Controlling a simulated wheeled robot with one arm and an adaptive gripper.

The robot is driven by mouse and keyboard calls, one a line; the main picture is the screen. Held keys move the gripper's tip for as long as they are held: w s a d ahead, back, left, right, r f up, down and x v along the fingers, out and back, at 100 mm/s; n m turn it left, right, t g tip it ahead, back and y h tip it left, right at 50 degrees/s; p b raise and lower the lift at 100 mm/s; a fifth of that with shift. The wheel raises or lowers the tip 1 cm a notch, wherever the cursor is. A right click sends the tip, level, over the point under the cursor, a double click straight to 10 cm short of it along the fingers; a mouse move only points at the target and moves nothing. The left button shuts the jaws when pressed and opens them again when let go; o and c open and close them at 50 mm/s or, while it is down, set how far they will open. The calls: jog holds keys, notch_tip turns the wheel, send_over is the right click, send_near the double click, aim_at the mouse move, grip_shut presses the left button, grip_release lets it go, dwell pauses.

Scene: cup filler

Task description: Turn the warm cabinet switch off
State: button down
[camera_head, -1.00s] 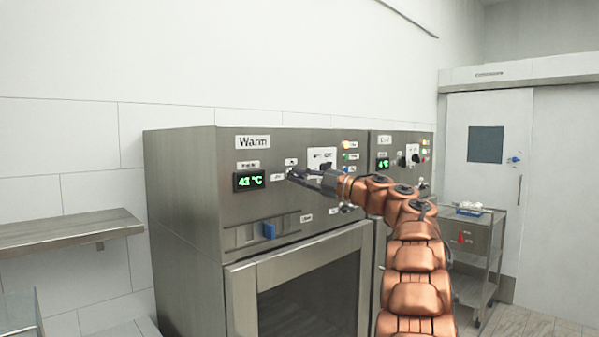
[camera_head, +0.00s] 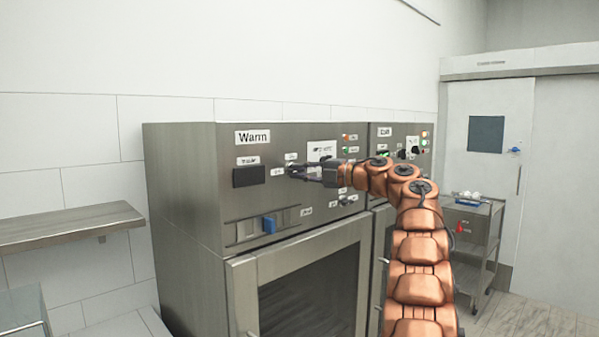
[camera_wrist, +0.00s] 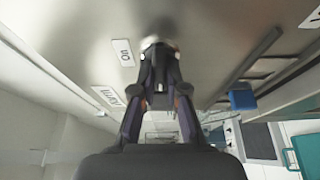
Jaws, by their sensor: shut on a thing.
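The warm cabinet (camera_head: 185,190) is a steel unit with a "Warm" label (camera_head: 252,137). Its display (camera_head: 249,177) is dark. My gripper (camera_head: 292,171) is at the control panel, to the right of the display, with its fingers against the front. In the wrist view my gripper (camera_wrist: 158,50) is shut on a small rounded metallic switch (camera_wrist: 152,42) on the panel, mostly hidden by the fingers. An "On" label (camera_wrist: 124,52) sits to the left of the fingertips there.
A blue slider handle (camera_head: 269,225) is below the display, above the glass door (camera_head: 305,290). A second cabinet labelled "Cold" (camera_head: 385,131) stands to the right. A steel shelf (camera_head: 70,225) is at left. A trolley (camera_head: 470,225) stands near the door at right.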

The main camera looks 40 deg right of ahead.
jog(key=shift+a, duration=0.1)
jog(key=c, duration=1.2)
grip_release()
jog(key=v, duration=1.2)
